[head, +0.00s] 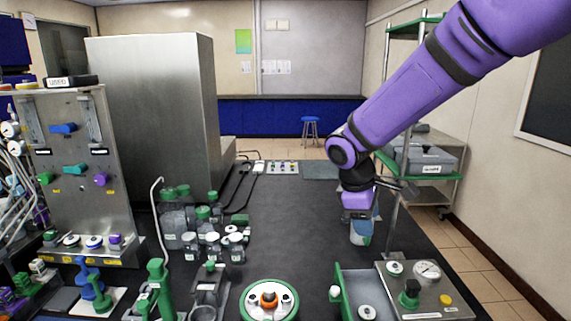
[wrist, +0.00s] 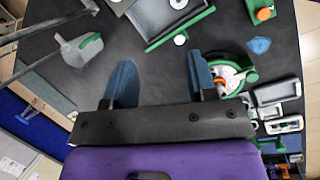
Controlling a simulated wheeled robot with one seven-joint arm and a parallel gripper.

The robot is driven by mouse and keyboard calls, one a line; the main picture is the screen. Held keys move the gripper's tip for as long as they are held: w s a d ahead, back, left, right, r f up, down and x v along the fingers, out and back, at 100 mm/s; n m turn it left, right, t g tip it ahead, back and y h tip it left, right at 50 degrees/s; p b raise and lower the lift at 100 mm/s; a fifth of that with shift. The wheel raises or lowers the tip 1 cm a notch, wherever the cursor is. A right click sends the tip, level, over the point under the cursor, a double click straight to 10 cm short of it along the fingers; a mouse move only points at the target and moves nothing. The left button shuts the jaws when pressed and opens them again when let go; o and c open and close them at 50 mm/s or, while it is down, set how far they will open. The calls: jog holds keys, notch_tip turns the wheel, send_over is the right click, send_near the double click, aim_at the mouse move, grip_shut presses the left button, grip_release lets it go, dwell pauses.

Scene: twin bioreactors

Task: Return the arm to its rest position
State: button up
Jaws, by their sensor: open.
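My purple arm reaches in from the upper right of the head view and bends down over the right side of the dark bench (head: 300,218). My gripper (head: 362,214) hangs above the bench there, its fingers mostly hidden in that view. In the wrist view my gripper (wrist: 162,84) shows two blue fingers spread wide apart, with nothing between them but the dark bench top below.
Several bottles (head: 205,228) crowd the left-centre. A green-rimmed round device (head: 268,302) and a gauge box (head: 428,290) stand in front. A rack pole (head: 392,220) rises close right of my gripper. The bench centre is clear.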

jog(key=s+d+r+m+t+y, duration=0.1)
jog(key=s+d+r+m+y, duration=0.1)
jog(key=s+d+r+m, duration=0.6)
jog(key=s+d+r+m+t, duration=0.1)
jog(key=s+d+r+m, duration=0.1)
jog(key=s, duration=0.6)
jog(key=s+d+r+m+t+y, duration=0.1)
jog(key=s+d+r+m+t, duration=0.1)
jog(key=s, duration=0.6)
jog(key=shift+s+d+r+y, duration=0.3)
jog(key=shift+d+r, duration=0.05)
jog(key=shift+r, duration=0.35)
